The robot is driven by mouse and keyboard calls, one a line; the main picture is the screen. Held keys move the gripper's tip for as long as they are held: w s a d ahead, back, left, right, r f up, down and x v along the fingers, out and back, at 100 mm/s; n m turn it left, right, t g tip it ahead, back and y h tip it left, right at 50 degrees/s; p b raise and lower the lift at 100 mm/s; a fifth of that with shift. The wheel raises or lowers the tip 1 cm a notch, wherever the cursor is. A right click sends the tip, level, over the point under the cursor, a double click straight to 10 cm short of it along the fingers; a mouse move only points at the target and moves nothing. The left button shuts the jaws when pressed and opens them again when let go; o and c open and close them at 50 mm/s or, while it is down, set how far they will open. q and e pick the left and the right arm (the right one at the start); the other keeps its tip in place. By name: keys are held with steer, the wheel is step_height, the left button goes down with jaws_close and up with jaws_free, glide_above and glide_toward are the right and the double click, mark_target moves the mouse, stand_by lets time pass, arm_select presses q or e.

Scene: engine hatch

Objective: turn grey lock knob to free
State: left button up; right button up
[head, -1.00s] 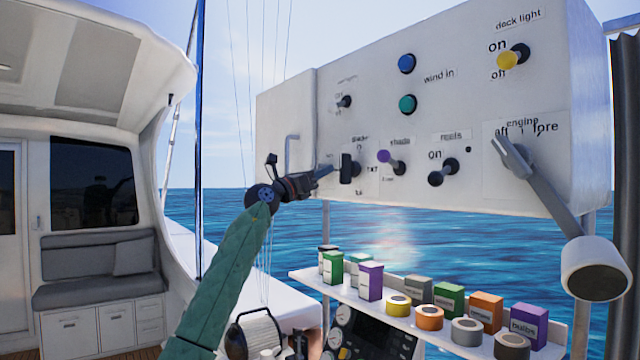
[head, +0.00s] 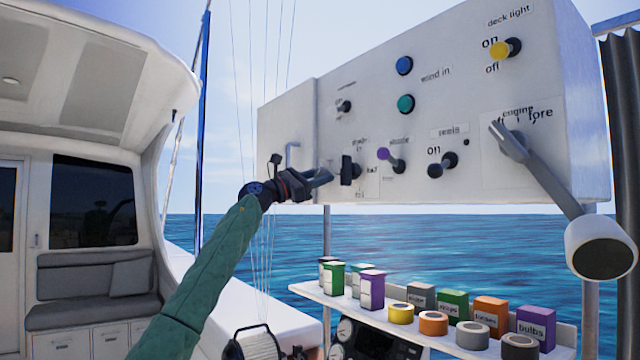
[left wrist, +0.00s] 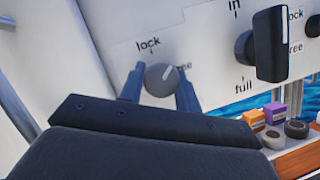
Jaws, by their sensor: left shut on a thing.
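The grey lock knob (left wrist: 162,79) is a small round knob on the white panel, seen in the left wrist view. A "lock" label sits above it to the left and a partly covered "free" label to its right. Its pale pointer mark points up and right, between the two labels, nearer "free". My left gripper (left wrist: 159,88) is shut on the knob, one finger on each side. In the head view my left gripper (head: 318,179) reaches the panel's left part, and the knob is hidden there.
A black knob (left wrist: 270,45) marked "in" and "full" stands out just right of the grey knob. A metal handle (head: 290,153) is to the left. A purple-tipped lever (head: 384,154) and the engine lever (head: 545,175) are further right. A shelf of boxes and rolls lies below.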

arm_select(q)
steer(key=shift+a+m+g, duration=0.1)
steer(key=shift+m+g, duration=0.5)
steer(key=shift+m, duration=0.6)
steer(key=shift+r+m+g, duration=0.1)
steer(key=shift+m+g, duration=0.3)
steer(key=shift+m, duration=0.3)
steer(key=shift+w+m+g, duration=0.1)
steer(key=shift+m+g, duration=0.3)
steer(key=shift+m, duration=0.6)
steer(key=shift+m+g+y+p, duration=0.35)
steer(key=shift+m+g+p, duration=0.1)
steer(key=shift+m, duration=0.75)
steer(key=shift+m+g+y+p, duration=0.35)
steer(key=shift+m+g+p, duration=0.1)
steer(key=shift+m, duration=0.75)
arm_select(e)
step_height(320, 180, down, 6)
steer(key=shift+s+d, duration=0.25)
steer(key=shift+s, duration=0.2)
arm_select(q)
steer(key=o, duration=1)
